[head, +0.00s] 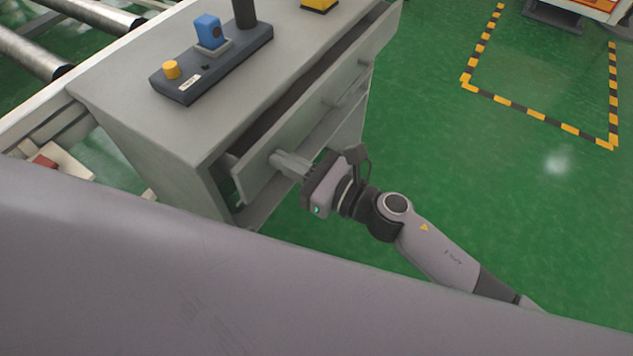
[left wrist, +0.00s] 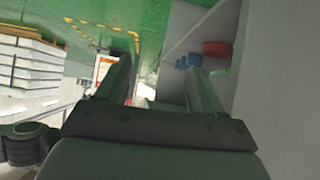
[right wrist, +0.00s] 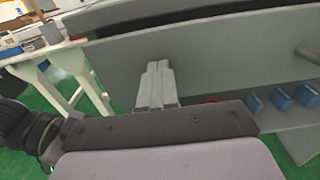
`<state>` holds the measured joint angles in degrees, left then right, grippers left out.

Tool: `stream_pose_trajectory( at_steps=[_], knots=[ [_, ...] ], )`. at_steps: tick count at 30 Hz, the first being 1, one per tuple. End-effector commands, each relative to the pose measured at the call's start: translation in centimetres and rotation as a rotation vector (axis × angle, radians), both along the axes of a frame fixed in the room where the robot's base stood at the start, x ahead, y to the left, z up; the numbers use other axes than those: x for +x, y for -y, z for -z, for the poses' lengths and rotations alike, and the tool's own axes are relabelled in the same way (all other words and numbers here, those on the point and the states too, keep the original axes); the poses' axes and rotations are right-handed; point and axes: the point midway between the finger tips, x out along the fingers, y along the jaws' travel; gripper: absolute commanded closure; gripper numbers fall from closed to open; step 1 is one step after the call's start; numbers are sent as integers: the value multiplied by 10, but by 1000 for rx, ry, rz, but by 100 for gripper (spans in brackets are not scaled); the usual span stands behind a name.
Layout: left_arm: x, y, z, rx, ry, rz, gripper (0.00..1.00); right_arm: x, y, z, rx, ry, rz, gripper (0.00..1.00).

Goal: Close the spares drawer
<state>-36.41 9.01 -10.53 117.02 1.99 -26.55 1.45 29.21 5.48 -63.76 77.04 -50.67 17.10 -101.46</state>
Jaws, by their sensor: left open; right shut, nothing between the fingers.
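The spares drawer (head: 320,103) is a long grey drawer in the grey cabinet (head: 128,130), and it stands partly open, with a dark gap behind its front panel. Its front also fills the upper part of the right wrist view (right wrist: 225,62), with a bar handle (right wrist: 308,51) at the right. My right gripper (head: 281,163) is shut and empty, its fingertips at the near end of the drawer front; I cannot tell whether they touch. The shut fingers show in the right wrist view (right wrist: 157,80). My left gripper (left wrist: 158,72) is open and empty, and out of the head view.
A dark control box (head: 212,62) with a blue switch and yellow button sits on the cabinet top. Blue bins (right wrist: 281,99) stand on a shelf below the drawer. Rollers (head: 35,50) lie at the left. Green floor (head: 480,170) right of the cabinet is clear.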

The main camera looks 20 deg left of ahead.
Motion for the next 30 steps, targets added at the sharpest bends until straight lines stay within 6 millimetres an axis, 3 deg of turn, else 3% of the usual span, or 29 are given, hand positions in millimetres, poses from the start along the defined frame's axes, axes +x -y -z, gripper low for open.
stream_pose_trajectory(
  at_steps=[1,5,12,30],
  knots=[
    [0,-1,10,2,-1,1,32,2,-11,4,1,2,-3,100],
    [-1,0,21,6,-2,6,32,8,-31,3,1,2,-2,100],
    [7,16,6,-11,44,37,32,14,-54,2,0,1,-1,100],
    [13,20,0,-17,57,35,32,18,-60,-1,0,2,5,100]
  ],
)
